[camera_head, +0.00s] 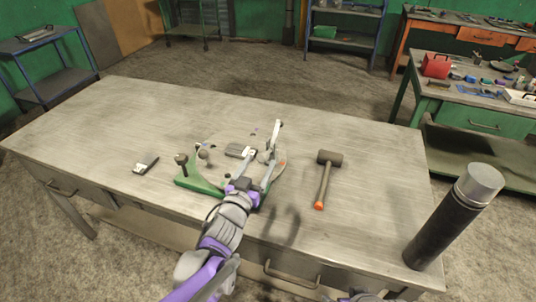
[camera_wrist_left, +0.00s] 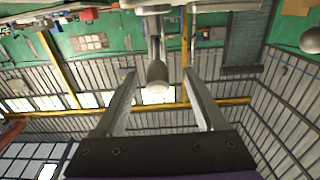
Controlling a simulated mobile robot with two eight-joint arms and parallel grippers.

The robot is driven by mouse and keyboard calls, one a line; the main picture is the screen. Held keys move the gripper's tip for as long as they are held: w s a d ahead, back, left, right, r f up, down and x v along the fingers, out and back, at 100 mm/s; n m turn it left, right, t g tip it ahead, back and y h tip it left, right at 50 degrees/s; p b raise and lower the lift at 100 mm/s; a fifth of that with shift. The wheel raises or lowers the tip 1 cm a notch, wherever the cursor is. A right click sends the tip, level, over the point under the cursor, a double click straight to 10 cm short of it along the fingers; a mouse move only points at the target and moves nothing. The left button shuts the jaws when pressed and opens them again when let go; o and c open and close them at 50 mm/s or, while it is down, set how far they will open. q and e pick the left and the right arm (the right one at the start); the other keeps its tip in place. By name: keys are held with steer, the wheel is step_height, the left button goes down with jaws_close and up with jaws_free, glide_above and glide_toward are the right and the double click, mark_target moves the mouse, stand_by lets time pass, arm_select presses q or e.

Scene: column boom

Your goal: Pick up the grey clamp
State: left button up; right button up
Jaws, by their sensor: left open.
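A grey clamp with an upright lever (camera_head: 275,138) appears to stand on the right of a green-edged fixture (camera_head: 200,184) on the workbench. My left gripper (camera_head: 258,164) reaches over the fixture's front edge, close to this clamp. In the left wrist view the two fingers (camera_wrist_left: 158,92) are spread wide. A grey rod with a rounded end (camera_wrist_left: 157,74) shows in the gap between them; I cannot tell if it touches either finger. My gripper and wrist partly cover the fixture's front. My right gripper is not in view.
A mallet (camera_head: 325,180) lies right of the fixture. A small dark tool (camera_head: 146,166) lies to the left. A tall dark cylinder with a grey top (camera_head: 455,215) rises at the right front. The workbench (camera_head: 110,120) is clear at far left and back.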

mark_target(270, 143)
arm_select(q)
steer(key=x, duration=0.3)
steer(key=shift+w, duration=0.15)
steer(key=shift+w+d, duration=0.2)
steer(key=shift+w, duration=0.05)
steer(key=x, duration=0.1)
steer(key=p+x, duration=0.1)
steer(key=x, duration=0.1)
steer(key=shift+w+d+r, duration=0.2)
steer(key=shift+w+r, duration=0.05)
steer(key=shift+w+d+f, duration=0.1)
steer(key=shift+w+d, duration=0.05)
steer(key=shift+w, duration=0.3)
steer(key=shift+s, duration=0.1)
jaws_close()
